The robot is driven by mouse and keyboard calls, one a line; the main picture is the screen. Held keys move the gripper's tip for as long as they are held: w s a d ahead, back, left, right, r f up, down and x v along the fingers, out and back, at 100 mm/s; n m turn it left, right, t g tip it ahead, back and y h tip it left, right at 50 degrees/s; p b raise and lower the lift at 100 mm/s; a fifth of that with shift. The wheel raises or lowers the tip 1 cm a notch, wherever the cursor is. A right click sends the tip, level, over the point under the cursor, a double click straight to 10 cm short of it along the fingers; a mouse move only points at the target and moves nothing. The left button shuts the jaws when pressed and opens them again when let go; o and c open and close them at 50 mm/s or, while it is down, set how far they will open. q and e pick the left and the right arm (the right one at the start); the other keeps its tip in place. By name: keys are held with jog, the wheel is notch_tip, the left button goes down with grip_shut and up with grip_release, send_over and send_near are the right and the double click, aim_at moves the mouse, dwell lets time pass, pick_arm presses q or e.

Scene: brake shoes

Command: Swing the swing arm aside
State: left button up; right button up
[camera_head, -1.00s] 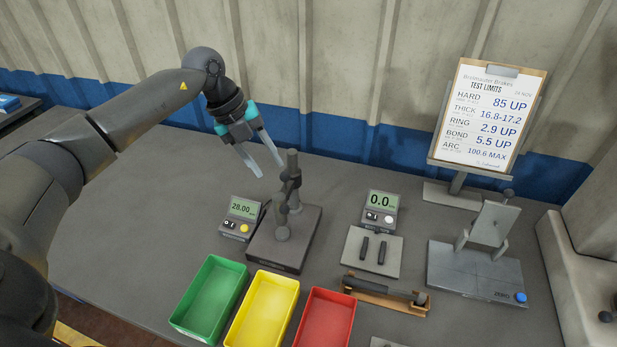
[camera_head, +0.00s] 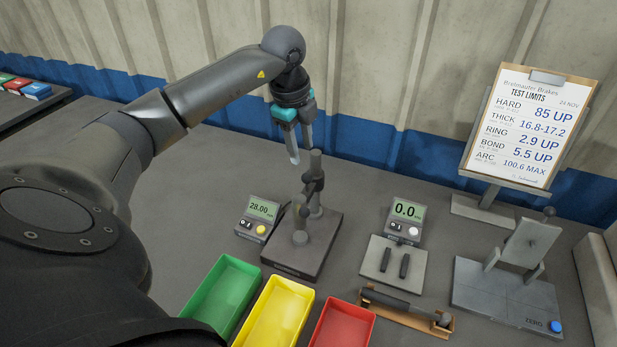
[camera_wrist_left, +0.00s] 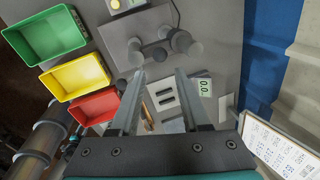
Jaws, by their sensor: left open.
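The dark gauge stand has a heavy square base (camera_head: 283,254), an upright post (camera_head: 316,170) at its back and a short swing arm (camera_head: 304,203) reaching forward from the post, with a round-ended spindle (camera_head: 300,234) over the base. My left gripper (camera_head: 294,160) hangs just behind and left of the post top, fingers pointing down. Its fingers look close together from this side. In the left wrist view the gripper (camera_wrist_left: 158,82) is open and empty, and the stand's base (camera_wrist_left: 118,30) and round parts (camera_wrist_left: 178,40) lie beyond the fingertips. My right gripper is not in view.
A display reading 28.00 (camera_head: 260,212) sits left of the stand. Green (camera_head: 215,280), yellow (camera_head: 270,315) and red (camera_head: 345,325) bins stand in front. A 0.0 meter (camera_head: 407,215) and a plate with two dark bars (camera_head: 375,265) are at right. A limits board (camera_head: 530,125) stands behind.

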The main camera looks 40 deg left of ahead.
aim_at(306, 174)
pick_arm(q)
jog(key=f, duration=0.3)
jog(key=w+f, duration=0.1)
jog(key=f, duration=0.3)
jog(key=w+f, duration=0.1)
jog(key=f, duration=0.2)
jog(key=shift+a+f, duration=0.1)
jog(key=shift+f, duration=0.25)
grip_shut()
jog(key=shift+w, duration=0.1)
dwell(0.7)
